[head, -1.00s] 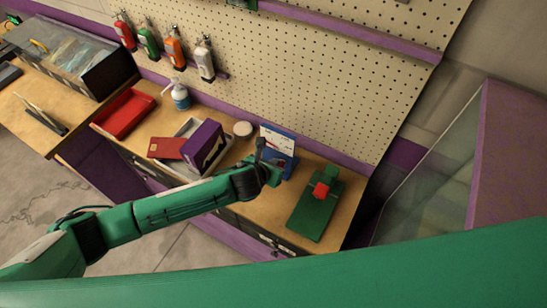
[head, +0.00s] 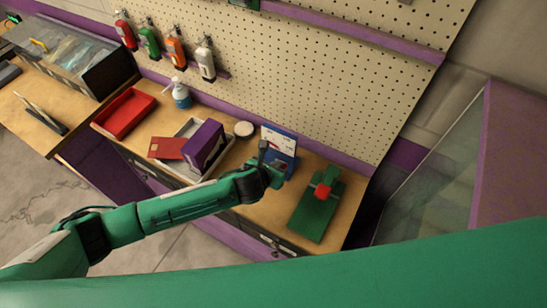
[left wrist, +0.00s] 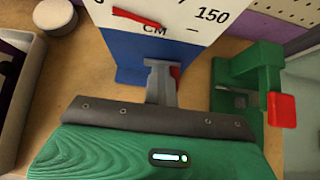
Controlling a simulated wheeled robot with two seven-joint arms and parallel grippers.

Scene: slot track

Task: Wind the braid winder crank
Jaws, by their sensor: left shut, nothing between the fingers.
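A green device with a flat base (head: 313,218) stands on the right end of the bench; it appears to be the winder. A red block (head: 321,191), seemingly the crank's handle, sits on its upright part. In the left wrist view the device (left wrist: 243,68) is at the right with its red block (left wrist: 282,110). My left gripper (head: 282,178) is left of the device, in front of the blue stand, apart from the red block. Its fingers (left wrist: 163,78) are shut and empty. My right gripper is not in view.
A blue stand with a white scale card (head: 279,142) is just beyond my left gripper. A purple box (head: 204,146), a white tray (head: 190,127), a red tray (head: 124,114), a white round item (head: 244,129) and a spray bottle (head: 181,95) stand farther left. A pegboard rises behind.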

